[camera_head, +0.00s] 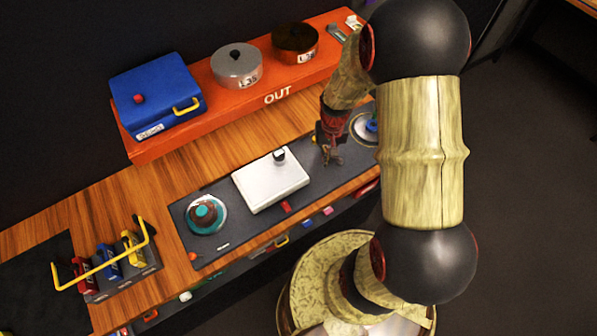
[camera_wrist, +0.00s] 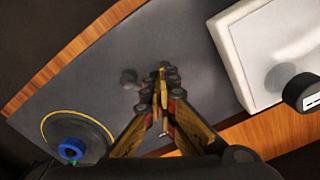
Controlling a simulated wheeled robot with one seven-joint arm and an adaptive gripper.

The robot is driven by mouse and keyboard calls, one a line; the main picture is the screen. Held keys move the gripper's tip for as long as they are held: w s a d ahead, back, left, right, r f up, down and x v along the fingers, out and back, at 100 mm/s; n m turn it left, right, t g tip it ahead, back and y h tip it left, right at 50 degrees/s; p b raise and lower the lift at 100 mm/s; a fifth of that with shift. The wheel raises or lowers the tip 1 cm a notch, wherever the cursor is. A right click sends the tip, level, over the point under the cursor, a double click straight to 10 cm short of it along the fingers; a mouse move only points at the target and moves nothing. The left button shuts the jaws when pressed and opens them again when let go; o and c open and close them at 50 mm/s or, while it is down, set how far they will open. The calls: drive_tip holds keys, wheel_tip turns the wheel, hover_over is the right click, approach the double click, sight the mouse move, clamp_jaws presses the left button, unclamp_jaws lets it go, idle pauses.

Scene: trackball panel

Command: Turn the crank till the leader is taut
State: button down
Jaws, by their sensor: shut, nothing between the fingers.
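My gripper (camera_head: 332,158) hangs over the dark panel (camera_head: 242,234), between a white box and a round disc. In the wrist view its fingertips (camera_wrist: 163,80) are together with nothing between them, and bare grey panel lies beyond them. The white box (camera_head: 262,190) carries a black knob (camera_head: 279,155), which shows at the right edge of the wrist view (camera_wrist: 308,93). The disc (camera_wrist: 97,133) has a yellow ring line and a blue round knob (camera_wrist: 70,150). I cannot tell for certain which part is the crank. I cannot make out a leader.
A teal and brown ball (camera_head: 205,214) sits in a round mount at the panel's left. Behind stands an orange shelf (camera_head: 200,126) with a blue box (camera_head: 157,95) and two round tins. A yellow handle (camera_head: 100,262) rises at the far left. Bare wood (camera_head: 222,147) separates shelf and panel.

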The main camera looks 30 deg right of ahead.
drive_tip(key=shift+w, duration=0.1)
drive_tip(key=shift+w+d, duration=0.2)
drive_tip(key=shift+w, duration=0.05)
drive_tip(key=shift+w+d, duration=0.2)
drive_tip(key=shift+w, duration=0.05)
drive_tip(key=shift+w+d, duration=0.3)
idle(0.3)
drive_tip(key=shift+r+p, duration=3.05)
drive_tip(key=shift+r, duration=1.45)
drive_tip(key=shift+s, duration=0.1)
